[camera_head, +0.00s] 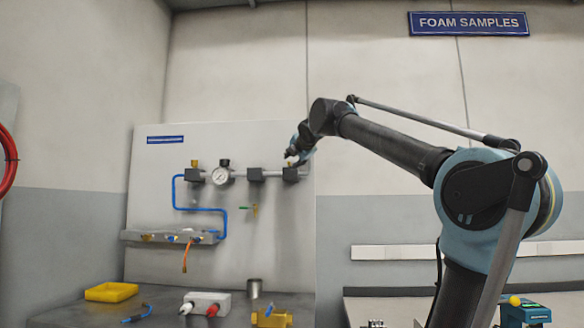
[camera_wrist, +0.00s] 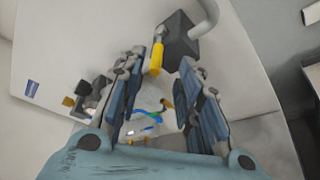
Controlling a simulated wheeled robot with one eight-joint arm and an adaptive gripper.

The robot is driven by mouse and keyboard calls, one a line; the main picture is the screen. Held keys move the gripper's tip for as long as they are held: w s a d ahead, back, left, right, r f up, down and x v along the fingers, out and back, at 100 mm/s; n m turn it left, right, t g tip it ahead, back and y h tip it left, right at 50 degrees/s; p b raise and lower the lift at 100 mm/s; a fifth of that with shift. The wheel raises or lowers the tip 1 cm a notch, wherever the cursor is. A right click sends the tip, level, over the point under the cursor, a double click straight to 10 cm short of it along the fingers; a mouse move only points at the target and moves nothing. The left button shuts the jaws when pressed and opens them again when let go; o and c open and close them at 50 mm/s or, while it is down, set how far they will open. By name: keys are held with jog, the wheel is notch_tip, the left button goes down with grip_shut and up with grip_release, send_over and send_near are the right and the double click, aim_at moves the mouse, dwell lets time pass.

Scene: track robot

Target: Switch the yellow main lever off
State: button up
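The yellow main lever (camera_wrist: 157,57) shows in the wrist view, hanging from a dark valve block (camera_wrist: 180,40) with a grey pipe. My gripper (camera_wrist: 165,64) is open, and its blue-padded fingers stand apart on either side of the lever's lower end. I cannot tell whether either finger touches the lever. In the head view my gripper (camera_head: 296,153) is at the upper right of the panel, just above the rightmost dark block (camera_head: 290,174).
Below, the bench holds a yellow tray (camera_head: 111,292), a metal cup (camera_head: 254,288) and a white box with red parts (camera_head: 207,302).

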jog(key=v, duration=0.7)
jog(key=shift+d, duration=0.15)
